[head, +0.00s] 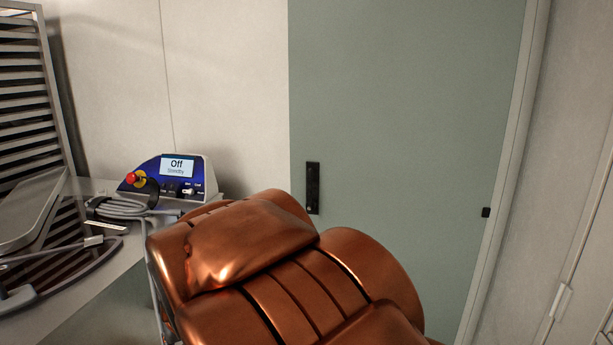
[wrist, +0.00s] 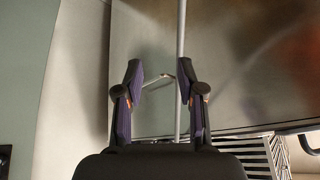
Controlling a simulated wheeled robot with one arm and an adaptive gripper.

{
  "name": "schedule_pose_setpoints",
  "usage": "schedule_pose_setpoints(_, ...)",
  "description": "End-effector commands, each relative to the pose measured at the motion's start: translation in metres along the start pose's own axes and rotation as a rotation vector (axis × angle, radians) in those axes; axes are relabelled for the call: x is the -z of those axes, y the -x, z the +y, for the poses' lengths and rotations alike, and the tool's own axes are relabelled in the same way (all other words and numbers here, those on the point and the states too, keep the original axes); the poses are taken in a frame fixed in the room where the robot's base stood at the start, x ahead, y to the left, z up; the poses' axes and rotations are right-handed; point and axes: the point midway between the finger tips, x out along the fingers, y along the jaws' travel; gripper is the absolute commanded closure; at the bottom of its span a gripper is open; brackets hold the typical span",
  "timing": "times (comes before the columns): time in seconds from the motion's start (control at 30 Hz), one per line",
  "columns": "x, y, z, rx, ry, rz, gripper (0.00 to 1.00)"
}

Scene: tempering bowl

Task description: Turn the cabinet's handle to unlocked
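The tall grey-green cabinet door (head: 420,110) stands in the middle and right of the head view. Its black handle (head: 313,188) is an upright, narrow plate near the door's left edge, with a small light round spot near its lower end. I cannot tell whether it reads locked or unlocked. My gripper (wrist: 159,72) shows in the wrist view with its two fingers apart and nothing held between them. In the head view my gripper is not visible; my copper-coloured arm fills the lower middle. A dark piece at the wrist view's lower left edge may be the handle.
A blue control box (head: 174,178) with a screen reading "Off Standby" and a red knob stands on the counter (head: 90,280) at left, beside coiled grey cable. A slatted rack (head: 30,90) is at far left. A metal panel (wrist: 250,70) and upright pole lie beyond my fingers.

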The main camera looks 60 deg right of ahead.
Motion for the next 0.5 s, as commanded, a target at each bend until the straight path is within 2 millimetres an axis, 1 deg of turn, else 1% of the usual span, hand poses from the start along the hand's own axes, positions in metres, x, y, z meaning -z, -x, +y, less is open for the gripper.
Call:
schedule_pose_setpoints(0.03, 0.027, -0.004, 0.016, -0.028, -0.044, 0.070, 0.61)
schedule_pose_setpoints(0.07, 0.043, -0.006, 0.026, -0.045, -0.066, 0.117, 0.61)
schedule_pose_setpoints(0.1, 0.064, -0.008, 0.041, -0.071, -0.097, 0.177, 0.61)
schedule_pose_setpoints(0.17, 0.095, -0.008, 0.066, -0.116, -0.140, 0.272, 0.61)
schedule_pose_setpoints(0.2, 0.114, -0.006, 0.084, -0.150, -0.168, 0.334, 0.61)
schedule_pose_setpoints(0.27, 0.140, -0.002, 0.114, -0.207, -0.205, 0.425, 0.61)
schedule_pose_setpoints(0.3, 0.155, 0.002, 0.135, -0.248, -0.230, 0.485, 0.61)
schedule_pose_setpoints(0.37, 0.177, 0.012, 0.168, -0.314, -0.263, 0.576, 0.61)
schedule_pose_setpoints(0.4, 0.190, 0.020, 0.190, -0.363, -0.282, 0.635, 0.61)
schedule_pose_setpoints(0.47, 0.205, 0.033, 0.223, -0.437, -0.306, 0.715, 0.61)
schedule_pose_setpoints(0.5, 0.213, 0.043, 0.244, -0.486, -0.320, 0.768, 0.61)
